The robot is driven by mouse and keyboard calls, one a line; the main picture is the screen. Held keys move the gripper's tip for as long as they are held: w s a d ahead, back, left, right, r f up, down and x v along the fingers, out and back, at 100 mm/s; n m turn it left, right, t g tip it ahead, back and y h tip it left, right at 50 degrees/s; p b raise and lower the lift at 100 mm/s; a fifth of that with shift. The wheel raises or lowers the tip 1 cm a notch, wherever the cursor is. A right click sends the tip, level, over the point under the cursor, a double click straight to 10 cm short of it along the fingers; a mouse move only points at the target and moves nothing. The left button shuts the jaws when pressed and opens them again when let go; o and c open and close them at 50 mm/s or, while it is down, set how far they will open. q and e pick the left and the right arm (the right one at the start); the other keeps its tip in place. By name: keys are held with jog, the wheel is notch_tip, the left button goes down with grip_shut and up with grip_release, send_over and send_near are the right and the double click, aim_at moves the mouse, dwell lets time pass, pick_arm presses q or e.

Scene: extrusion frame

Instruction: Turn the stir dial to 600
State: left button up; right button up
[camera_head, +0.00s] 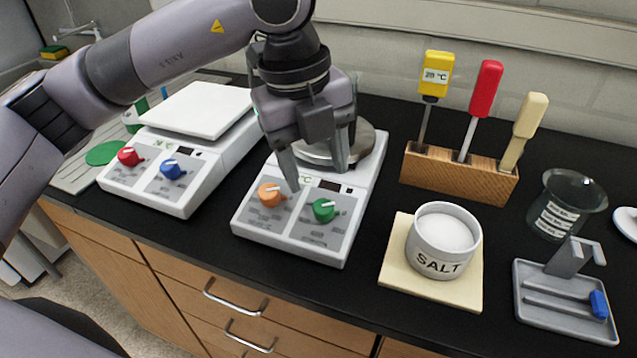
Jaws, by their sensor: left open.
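A white hot plate (292,237) with a round metal top (368,138) stands on the black bench at the middle. Its front panel has an orange dial (269,195) on the left and a green dial (324,210) on the right, each with a white pointer. A second white device (150,190) at the left has a square top, a red dial (130,157) and a blue dial (171,169). The dial markings are too small to read. My left gripper (317,180) is open, pointing down above the middle device's panel, partly hiding its round top. My right gripper is out of view.
Right of the middle device are a salt pot (441,252) on a cream board, a wooden block (459,174) holding a thermometer and two handled tools, a glass beaker (567,205) and a grey stand (565,302). The bench's front edge is close to the devices.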

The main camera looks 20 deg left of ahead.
aim_at(322, 205)
pick_arm(q)
jog(key=shift+w+a+f, duration=0.1)
jog(key=shift+a+f, duration=0.05)
jog(key=f, duration=0.4)
jog(key=d+f+p, duration=0.1)
jog(key=f, duration=0.1)
jog(key=shift+w+f, duration=0.25)
jog(key=shift+f, duration=0.05)
grip_shut()
